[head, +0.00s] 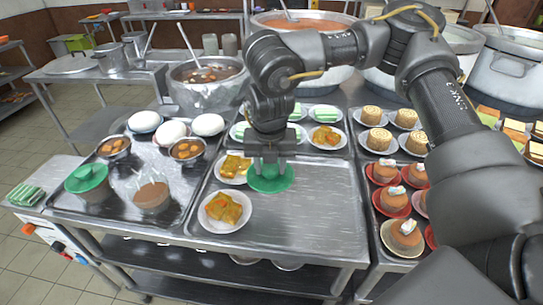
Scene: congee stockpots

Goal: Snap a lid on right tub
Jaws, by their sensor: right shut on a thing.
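My right gripper (269,168) is shut on a green round lid (271,186), which it holds level over the right-hand tray, beside two plates of yellow food. The right tub (152,197) is clear, holds brown food and stands uncovered on the left-hand tray. The gripper and lid are well to the right of this tub, apart from it. The left tub (97,195) stands beside it with a green lid (86,178) on top. My left gripper is not in view.
Bowls of orange-brown food (187,150) and white round buns (171,132) sit behind the tubs. A plate of yellow food (227,210) lies between the lid and right tub. A steel pot (207,92) stands behind. The right-hand tray's front right (320,215) is clear.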

